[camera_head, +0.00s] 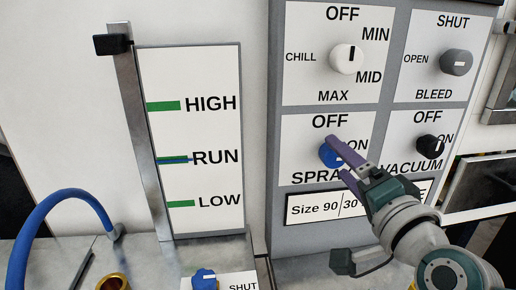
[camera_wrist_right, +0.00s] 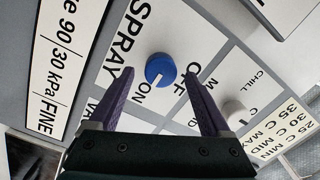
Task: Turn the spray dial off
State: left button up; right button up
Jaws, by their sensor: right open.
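The spray dial (camera_head: 328,156) is a blue round knob on the white SPRAY plate, between the OFF and ON labels. In the right wrist view the dial (camera_wrist_right: 160,67) shows a white mark that seems to point toward ON. My right gripper (camera_head: 337,157) is open, with its purple fingers at the dial and partly hiding it in the head view. In the right wrist view the gripper (camera_wrist_right: 159,75) has its fingertips apart on either side of the dial. I cannot tell whether they touch it. My left gripper is not in view.
A white chill dial (camera_head: 346,59) sits above, a grey bleed dial (camera_head: 456,62) at upper right, and a black vacuum dial (camera_head: 430,147) close to the right. A level gauge (camera_head: 192,130) stands to the left. A blue hose (camera_head: 62,205) and another blue knob (camera_head: 204,280) lie lower left.

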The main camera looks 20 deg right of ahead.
jog(key=shift+w+d, duration=0.2)
jog(key=shift+w, duration=1.1)
grip_shut()
